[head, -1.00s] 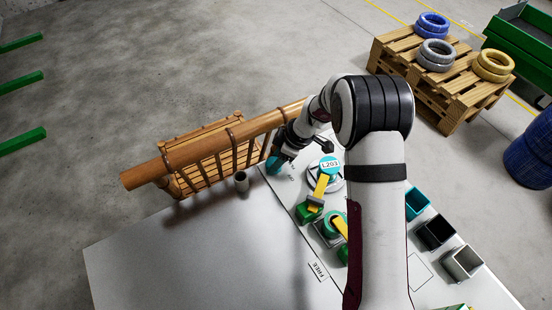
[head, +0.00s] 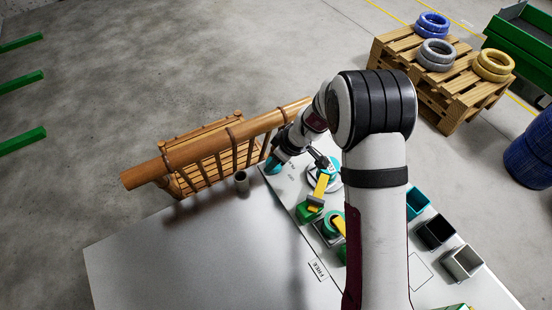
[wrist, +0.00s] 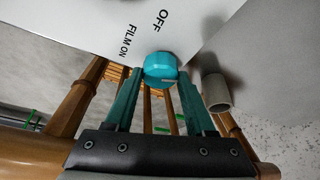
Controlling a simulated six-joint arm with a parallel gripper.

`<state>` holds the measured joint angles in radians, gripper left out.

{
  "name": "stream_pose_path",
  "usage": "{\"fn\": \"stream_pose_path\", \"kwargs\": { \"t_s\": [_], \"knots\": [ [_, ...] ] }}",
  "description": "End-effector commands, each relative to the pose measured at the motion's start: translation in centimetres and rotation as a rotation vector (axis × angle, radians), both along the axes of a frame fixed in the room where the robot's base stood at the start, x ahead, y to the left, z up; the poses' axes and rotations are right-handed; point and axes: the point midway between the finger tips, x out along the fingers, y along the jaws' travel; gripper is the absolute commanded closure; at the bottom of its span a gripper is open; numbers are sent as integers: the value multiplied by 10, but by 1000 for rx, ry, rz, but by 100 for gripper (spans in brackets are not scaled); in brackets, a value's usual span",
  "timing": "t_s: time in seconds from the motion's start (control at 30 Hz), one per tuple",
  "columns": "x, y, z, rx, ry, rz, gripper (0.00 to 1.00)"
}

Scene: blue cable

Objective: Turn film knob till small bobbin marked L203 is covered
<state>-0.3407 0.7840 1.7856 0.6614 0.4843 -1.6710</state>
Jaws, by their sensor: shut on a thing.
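The teal film knob (wrist: 160,69) sits on the white panel beside the printed words OFF and FILM ON. My gripper (wrist: 159,84) is shut on it, one teal finger on each side. In the head view the knob (head: 273,168) is at the panel's far left corner, partly behind my gripper (head: 277,160). The small teal bobbin (head: 332,168) stands right of my gripper on a round white base. A dark wrist part hides its L203 label. A yellow strip (head: 321,185) runs from it to a green block (head: 309,212).
A second teal bobbin (head: 331,222) with a yellow strip stands nearer. A grey cup (head: 241,181) is by the wooden railing (head: 215,145). Teal, black and grey square bins (head: 463,263) line the right side. The grey tabletop (head: 200,255) is clear.

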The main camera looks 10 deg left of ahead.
Motion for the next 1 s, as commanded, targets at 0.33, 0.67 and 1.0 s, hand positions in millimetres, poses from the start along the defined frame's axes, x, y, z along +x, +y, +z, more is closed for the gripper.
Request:
{"fn": "stream_pose_path", "kwargs": {
  "t_s": [0.33,0.67,1.0],
  "knots": [
    [-2,2,0,1,-1,-269,100],
    [-2,2,1,1,-2,-421,100],
    [-2,2,1,1,-2,-467,100]
  ]
}}
